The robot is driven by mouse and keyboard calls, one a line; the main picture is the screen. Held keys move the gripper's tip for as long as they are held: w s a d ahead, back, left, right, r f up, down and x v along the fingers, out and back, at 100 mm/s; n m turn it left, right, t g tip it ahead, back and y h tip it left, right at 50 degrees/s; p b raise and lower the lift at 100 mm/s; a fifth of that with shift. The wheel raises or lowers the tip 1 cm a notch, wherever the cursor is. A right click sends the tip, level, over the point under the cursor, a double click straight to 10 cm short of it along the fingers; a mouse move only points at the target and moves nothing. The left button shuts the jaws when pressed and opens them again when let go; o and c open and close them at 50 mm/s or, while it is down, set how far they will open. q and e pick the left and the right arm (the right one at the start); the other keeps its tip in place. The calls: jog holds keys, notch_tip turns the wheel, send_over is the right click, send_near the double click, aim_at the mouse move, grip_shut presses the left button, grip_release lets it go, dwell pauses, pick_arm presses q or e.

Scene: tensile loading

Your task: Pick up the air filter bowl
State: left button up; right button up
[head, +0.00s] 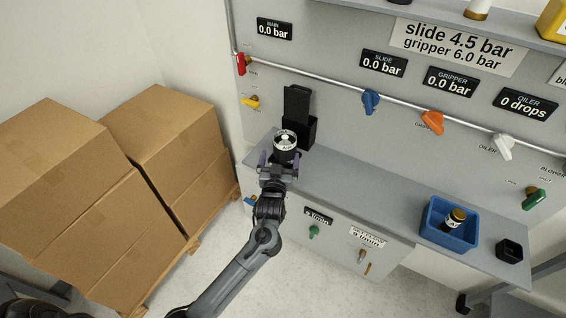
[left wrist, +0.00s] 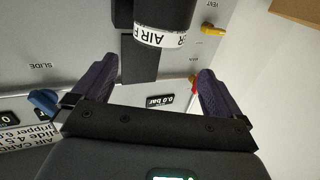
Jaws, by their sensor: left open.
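The air filter bowl (head: 285,143) is a dark cylinder with a white band, at the left end of the grey shelf in the head view. In the left wrist view the bowl (left wrist: 163,15) is at the top, with "AIR F" readable on its white band; its upper part is cut off by the frame. My left gripper (head: 279,165) is open, with its purple fingers just in front of the bowl. In the wrist view the open fingers (left wrist: 156,72) are spread wider than the bowl, with nothing between their tips. My right gripper is not in view.
A black holder (head: 299,105) stands behind the bowl against the panel. A blue bin (head: 436,225) with an amber-and-black bottle (head: 455,218) and a small black cup (head: 510,249) are at the shelf's right. Cardboard boxes (head: 70,190) fill the left. The mid-shelf is clear.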

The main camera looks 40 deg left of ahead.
aim_at(285, 138)
pick_arm(q)
jog(key=b+x, duration=0.2)
jog(key=x, duration=0.4)
jog(key=shift+w+d+r, duration=0.1)
jog(key=shift+d, duration=0.05)
jog(key=shift+w+a+f+b, duration=0.2)
jog(key=shift+w+b, duration=0.05)
jog(key=shift+b, duration=0.05)
jog(key=b+x, duration=0.1)
jog(key=x, duration=0.1)
jog(key=b+x, duration=0.1)
jog(key=x, duration=0.1)
jog(key=shift+f, duration=0.2)
jog(key=shift+w+a+r, duration=0.1)
jog(key=shift+w+a, duration=0.1)
jog(key=shift+w, duration=0.15)
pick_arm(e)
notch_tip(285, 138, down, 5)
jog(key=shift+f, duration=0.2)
pick_arm(q)
jog(key=shift+s, duration=0.1)
jog(key=shift+c, duration=0.8)
jog(key=c, duration=1.1)
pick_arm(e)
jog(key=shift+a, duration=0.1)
